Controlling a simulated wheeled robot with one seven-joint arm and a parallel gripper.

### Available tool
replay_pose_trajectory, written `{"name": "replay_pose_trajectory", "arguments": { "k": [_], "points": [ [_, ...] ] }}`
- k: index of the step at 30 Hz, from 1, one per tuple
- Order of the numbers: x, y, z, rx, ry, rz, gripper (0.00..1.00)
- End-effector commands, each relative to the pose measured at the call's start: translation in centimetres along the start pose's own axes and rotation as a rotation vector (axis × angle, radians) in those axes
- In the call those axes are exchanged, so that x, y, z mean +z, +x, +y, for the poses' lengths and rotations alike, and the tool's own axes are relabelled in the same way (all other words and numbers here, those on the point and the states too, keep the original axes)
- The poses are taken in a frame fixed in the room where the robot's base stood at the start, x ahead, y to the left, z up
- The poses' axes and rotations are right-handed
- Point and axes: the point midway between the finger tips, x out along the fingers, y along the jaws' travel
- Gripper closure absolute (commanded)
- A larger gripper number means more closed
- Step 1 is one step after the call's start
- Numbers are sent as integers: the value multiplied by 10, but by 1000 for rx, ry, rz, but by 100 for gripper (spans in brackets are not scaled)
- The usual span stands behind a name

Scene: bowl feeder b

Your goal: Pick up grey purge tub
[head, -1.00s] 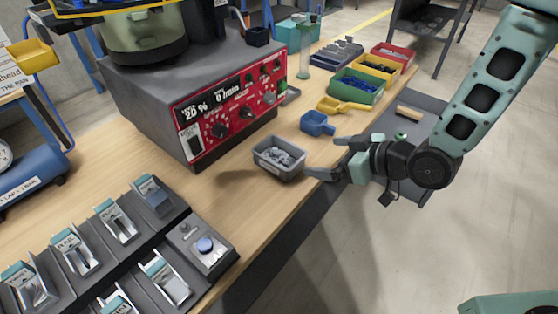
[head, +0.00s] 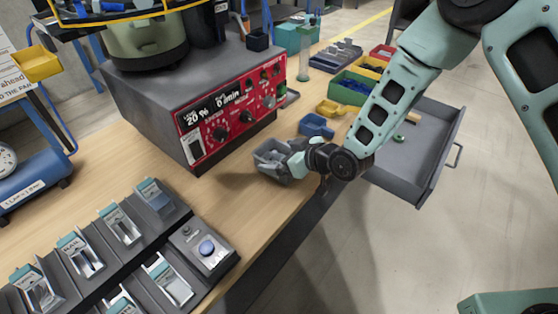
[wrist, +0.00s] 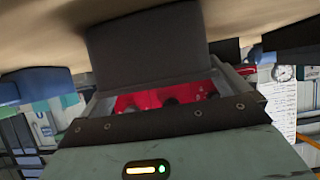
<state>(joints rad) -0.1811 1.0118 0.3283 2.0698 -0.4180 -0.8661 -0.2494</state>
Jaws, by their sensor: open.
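The grey purge tub (head: 265,164) sits on the wooden bench near its front edge, in front of the red control panel. Grey contents show inside it in the head view. My gripper (head: 286,164) is at the tub's right side, and its hand hides that end of the tub. In the wrist view, a dark grey wall that appears to be the tub (wrist: 145,50) fills the upper middle, close to the camera. The jaws are open; whether a finger touches the tub I cannot tell.
A blue scoop bin (head: 316,126) and a yellow one (head: 338,107) stand behind my gripper. The feeder's red panel (head: 235,115) is behind the tub. An open grey drawer (head: 420,150) juts out at right. Bench left of the tub is clear.

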Motion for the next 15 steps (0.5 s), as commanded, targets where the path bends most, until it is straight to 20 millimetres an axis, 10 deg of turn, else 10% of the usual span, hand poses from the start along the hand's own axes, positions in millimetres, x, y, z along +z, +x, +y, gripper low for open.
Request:
{"name": "replay_pose_trajectory", "arguments": {
  "k": [10, 15],
  "points": [
    [0, 12, 0, 0, 0, 0, 0],
    [0, 12, 0, 0, 0, 0, 42]
  ]
}}
